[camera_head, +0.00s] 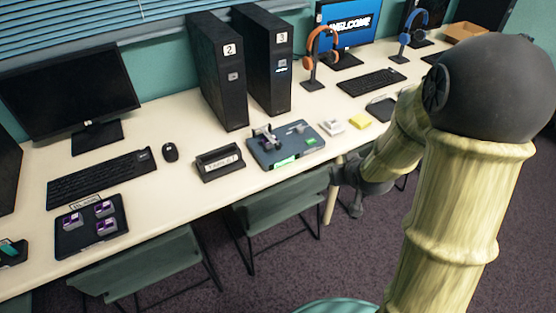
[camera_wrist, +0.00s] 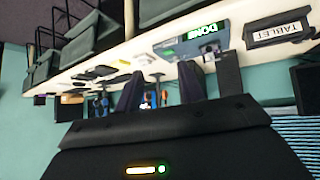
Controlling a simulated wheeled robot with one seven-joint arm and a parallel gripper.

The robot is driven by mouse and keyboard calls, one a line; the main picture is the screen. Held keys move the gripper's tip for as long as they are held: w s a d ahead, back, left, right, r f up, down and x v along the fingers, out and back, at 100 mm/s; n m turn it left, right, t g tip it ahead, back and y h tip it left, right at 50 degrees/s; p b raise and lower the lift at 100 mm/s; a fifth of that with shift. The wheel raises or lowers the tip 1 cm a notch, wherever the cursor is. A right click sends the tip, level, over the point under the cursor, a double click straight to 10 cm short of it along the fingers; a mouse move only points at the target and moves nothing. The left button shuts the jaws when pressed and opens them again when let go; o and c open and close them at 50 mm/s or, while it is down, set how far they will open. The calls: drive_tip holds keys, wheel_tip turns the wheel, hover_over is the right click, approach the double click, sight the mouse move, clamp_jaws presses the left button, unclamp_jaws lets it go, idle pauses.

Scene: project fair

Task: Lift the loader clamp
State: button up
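The loader clamp looks to be the small grey upright piece (camera_head: 265,138) at the left end of a dark grey board (camera_head: 262,158) on the table. The board carries a green label, which reads DONE in the wrist view (camera_wrist: 207,31).
A tablet stand (camera_head: 220,163) is left of the board. Black towers (camera_head: 217,75) stand behind. A white block (camera_head: 331,126) and yellow pad (camera_head: 360,121) lie to its right. Another tray (camera_head: 90,238) with purple parts is at left. Green chairs (camera_head: 290,195) sit below the table's front edge.

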sight(279, 148)
drive_tip(key=w+a+f+n+t+y+b, duration=0.1)
drive_tip(key=w+a+f+t+y+b, duration=0.2)
drive_tip(key=f+b, duration=0.3)
drive_tip(key=w+a+f+n+t+y+b, duration=0.2)
drive_tip(key=w+a+f+t+y+b, duration=0.1)
drive_tip(key=w+a+f+y+b, duration=0.2)
wheel_tip(279, 148, down, 3)
drive_tip(key=shift+a+f+n+y+b, duration=0.1)
drive_tip(key=shift+a+n+y+b, duration=0.2)
drive_tip(key=shift+a+b, duration=0.6)
drive_tip(key=shift+d, duration=0.25)
drive_tip(key=x, duration=0.8)
drive_tip(key=b+x, duration=0.1)
drive_tip(key=x, duration=0.8)
drive_tip(key=shift+w+a+r, duration=0.1)
drive_tip(key=shift+w+r, duration=0.05)
drive_tip(key=shift+r, duration=0.1)
clamp_jaws()
